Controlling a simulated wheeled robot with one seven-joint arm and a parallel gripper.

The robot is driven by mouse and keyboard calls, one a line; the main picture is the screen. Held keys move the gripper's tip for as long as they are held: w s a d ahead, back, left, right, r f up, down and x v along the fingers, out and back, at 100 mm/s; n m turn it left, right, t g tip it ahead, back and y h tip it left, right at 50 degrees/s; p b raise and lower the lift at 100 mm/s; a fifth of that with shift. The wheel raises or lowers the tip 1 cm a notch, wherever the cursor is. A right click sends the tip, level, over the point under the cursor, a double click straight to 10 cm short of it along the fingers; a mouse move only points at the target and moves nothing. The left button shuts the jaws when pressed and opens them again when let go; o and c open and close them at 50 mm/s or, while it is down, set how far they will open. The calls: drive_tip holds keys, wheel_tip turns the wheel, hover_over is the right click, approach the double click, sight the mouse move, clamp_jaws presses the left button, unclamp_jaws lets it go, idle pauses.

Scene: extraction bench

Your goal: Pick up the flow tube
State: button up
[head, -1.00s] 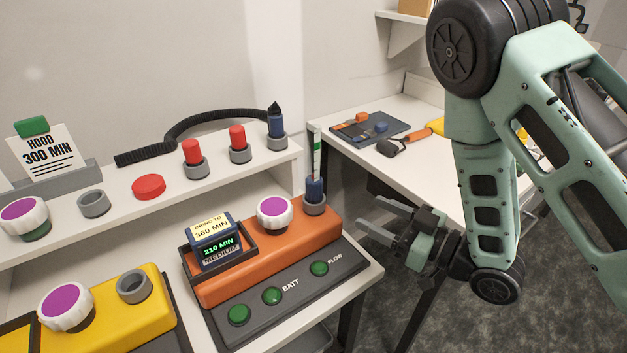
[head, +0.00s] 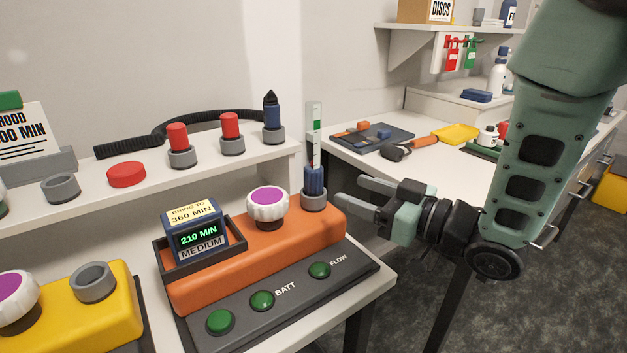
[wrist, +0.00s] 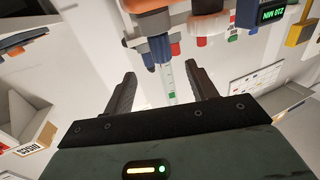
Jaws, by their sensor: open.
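The flow tube (head: 315,135) is a clear upright tube with a green band and a ribbed blue base. It stands in a grey socket (head: 314,200) at the back right end of the orange unit (head: 275,245). My gripper (head: 350,192) is open and empty, just right of the tube, with its fingers pointing left toward the blue base. In the wrist view, which is upside down, the tube (wrist: 169,80) shows between the two spread fingers (wrist: 162,85) and looks clear of both. The tube's lower end is hidden in the socket.
A white and purple knob (head: 268,208) and a display box (head: 195,232) stand left of the tube. The raised shelf behind holds red plugs (head: 229,126) and a blue pointed piece (head: 271,112) in sockets. A side bench (head: 350,150) lies beyond.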

sight(321, 177)
drive_tip(key=p+x, duration=0.1)
drive_tip(key=x, duration=0.3)
drive_tip(key=shift+w+p, duration=0.1)
drive_tip(key=shift+p, duration=0.3)
drive_tip(key=shift+p+x, duration=0.65)
drive_tip(key=shift+x, duration=2.35)
drive_tip(key=shift+r, duration=0.1)
clamp_jaws()
drive_tip(key=shift+r, duration=0.1)
